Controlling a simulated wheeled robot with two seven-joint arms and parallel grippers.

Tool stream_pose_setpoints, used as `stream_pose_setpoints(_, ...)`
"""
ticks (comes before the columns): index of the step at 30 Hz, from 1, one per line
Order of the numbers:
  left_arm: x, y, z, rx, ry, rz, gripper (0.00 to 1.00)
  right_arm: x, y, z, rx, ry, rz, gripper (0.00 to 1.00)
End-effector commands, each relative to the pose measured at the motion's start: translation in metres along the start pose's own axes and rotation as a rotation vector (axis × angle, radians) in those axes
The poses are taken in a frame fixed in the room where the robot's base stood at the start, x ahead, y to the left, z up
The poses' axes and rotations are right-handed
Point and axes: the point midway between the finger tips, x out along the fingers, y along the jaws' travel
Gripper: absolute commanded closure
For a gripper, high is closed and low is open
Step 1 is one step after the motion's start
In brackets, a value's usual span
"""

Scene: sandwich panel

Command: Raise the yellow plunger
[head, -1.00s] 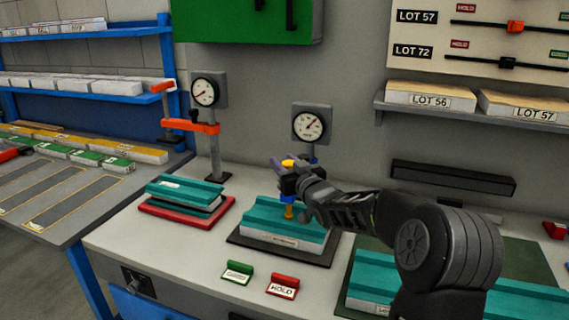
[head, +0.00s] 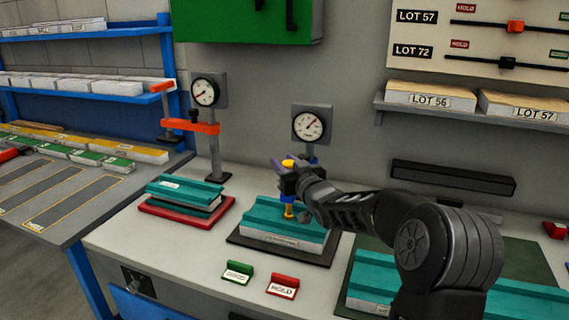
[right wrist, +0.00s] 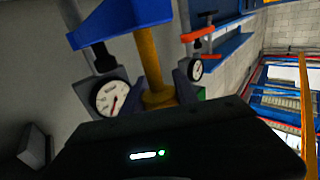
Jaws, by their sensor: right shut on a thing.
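The yellow plunger (head: 289,211) stands upright over the teal panel (head: 262,216) on the dark mat in the middle of the bench. Its top shows just above my right gripper (head: 288,180), and its lower end shows below, close to the panel; I cannot tell if it touches. My right gripper is shut on the plunger. The right wrist view shows the yellow rod with a wider collar (right wrist: 158,100) by the dark gripper body, and a blue bracket (right wrist: 125,16) at the rod's other end. My left gripper is not in view.
A round gauge (head: 309,126) stands behind the plunger. To the left, a gauge post with an orange clamp (head: 205,127) stands behind a teal panel stack on a red tray (head: 160,214). Green and red HOLD signs (head: 283,286) stand in front. Another teal panel lies at the right.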

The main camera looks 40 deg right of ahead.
Motion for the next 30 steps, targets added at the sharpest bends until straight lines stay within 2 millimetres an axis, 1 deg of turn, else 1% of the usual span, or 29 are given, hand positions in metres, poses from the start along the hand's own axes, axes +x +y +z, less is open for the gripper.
stream_pose_setpoints(8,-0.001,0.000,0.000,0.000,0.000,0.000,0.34,0.000,0.000,-0.001,0.000,0.000,0.000,1.00)
stream_pose_setpoints(11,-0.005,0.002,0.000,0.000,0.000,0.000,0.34,0.000,0.000,-0.013,0.000,0.003,0.000,1.00)
stream_pose_setpoints(15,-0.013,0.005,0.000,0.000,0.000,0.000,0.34,0.000,0.000,-0.036,-0.001,0.004,0.000,1.00)
stream_pose_setpoints(16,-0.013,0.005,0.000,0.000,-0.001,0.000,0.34,0.000,0.000,-0.039,-0.001,0.004,0.000,1.00)
stream_pose_setpoints(25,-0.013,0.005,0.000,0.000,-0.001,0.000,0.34,0.000,0.001,-0.044,0.000,0.009,0.000,1.00)
stream_pose_setpoints(26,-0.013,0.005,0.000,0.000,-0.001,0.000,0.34,0.000,0.001,-0.044,0.000,0.010,0.000,0.63)
stream_pose_setpoints(30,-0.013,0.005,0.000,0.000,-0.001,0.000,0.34,0.000,0.000,-0.042,0.000,0.006,0.000,0.51)
